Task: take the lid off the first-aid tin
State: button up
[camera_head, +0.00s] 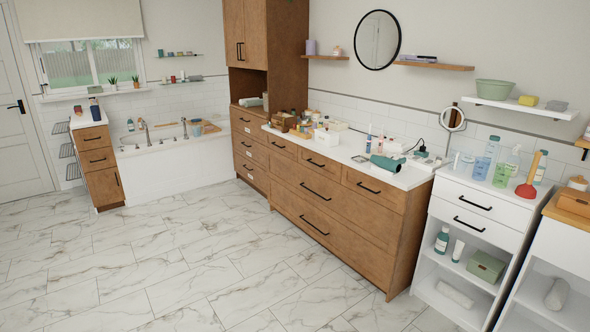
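I cannot pick out the first-aid tin or its lid with certainty; no cross or label is readable at this distance. A green lidded-looking box (487,266) sits on the open shelf of the white cabinet at the right. A white box (326,137) stands among several small things on the long wooden vanity's counter. Either could be a tin, but I cannot tell. My gripper is not in view.
The wooden vanity (330,193) runs along the right wall, beside the white cabinet (472,213). A red plunger (531,178) and several bottles stand on that cabinet. A bathtub (170,152) is at the back. The marble floor (190,265) is clear.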

aim_at(323, 130)
jog(key=z, duration=0.05)
jog(key=i, duration=1.9)
jog(key=u, duration=0.25)
jog(key=i, duration=0.85)
jog(key=u, duration=0.6)
jog(key=i, duration=1.2)
jog(key=u, duration=0.35)
